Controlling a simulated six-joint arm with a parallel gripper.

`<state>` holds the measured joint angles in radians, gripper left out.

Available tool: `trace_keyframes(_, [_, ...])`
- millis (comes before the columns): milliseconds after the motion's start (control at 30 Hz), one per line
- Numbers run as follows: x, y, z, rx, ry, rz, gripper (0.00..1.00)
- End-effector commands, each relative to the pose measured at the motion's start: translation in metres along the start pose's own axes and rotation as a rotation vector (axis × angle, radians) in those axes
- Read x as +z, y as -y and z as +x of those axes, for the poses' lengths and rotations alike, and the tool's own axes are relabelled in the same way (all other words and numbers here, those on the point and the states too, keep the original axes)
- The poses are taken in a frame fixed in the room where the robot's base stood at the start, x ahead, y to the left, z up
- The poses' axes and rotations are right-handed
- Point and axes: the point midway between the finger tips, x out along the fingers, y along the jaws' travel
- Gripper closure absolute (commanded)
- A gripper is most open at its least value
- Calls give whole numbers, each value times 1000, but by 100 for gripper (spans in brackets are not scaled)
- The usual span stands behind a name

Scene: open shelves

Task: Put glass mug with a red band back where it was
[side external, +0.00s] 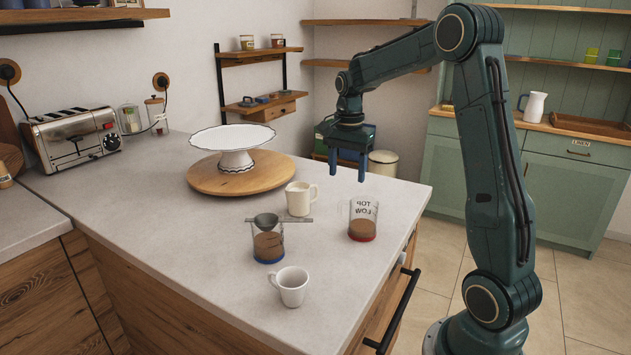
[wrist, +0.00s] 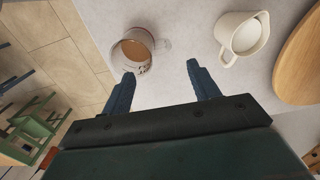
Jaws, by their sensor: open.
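The glass mug with a red band (side external: 362,220) stands upright on the counter near its right edge. It holds brown liquid and has printed lettering and a handle on its left in the side view. In the wrist view the mug (wrist: 134,50) shows from above, just beyond the left fingertip. My gripper (side external: 348,171) is open and empty, pointing down above the counter, behind and higher than the mug. Its two blue fingers (wrist: 157,72) are spread apart in the wrist view.
A cream jug (side external: 299,199), a blue-banded glass mug (side external: 267,246) with a grey strainer on it, and a white cup (side external: 291,287) stand left of the mug. A white cake stand (side external: 234,160) sits on a round wooden board (side external: 205,180). The counter's right edge is close.

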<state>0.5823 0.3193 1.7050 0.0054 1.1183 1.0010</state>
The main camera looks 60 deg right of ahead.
Motion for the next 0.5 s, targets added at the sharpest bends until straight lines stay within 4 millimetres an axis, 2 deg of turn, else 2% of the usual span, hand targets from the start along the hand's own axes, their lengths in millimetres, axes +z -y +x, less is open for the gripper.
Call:
trace_keyframes(167, [10, -2, -7, -13, -8, -44, 40])
trace_keyframes(267, [24, -5, -16, -29, -19, -105, 40])
trace_keyframes(500, [75, -24, -45, -93, -65, -351, 40])
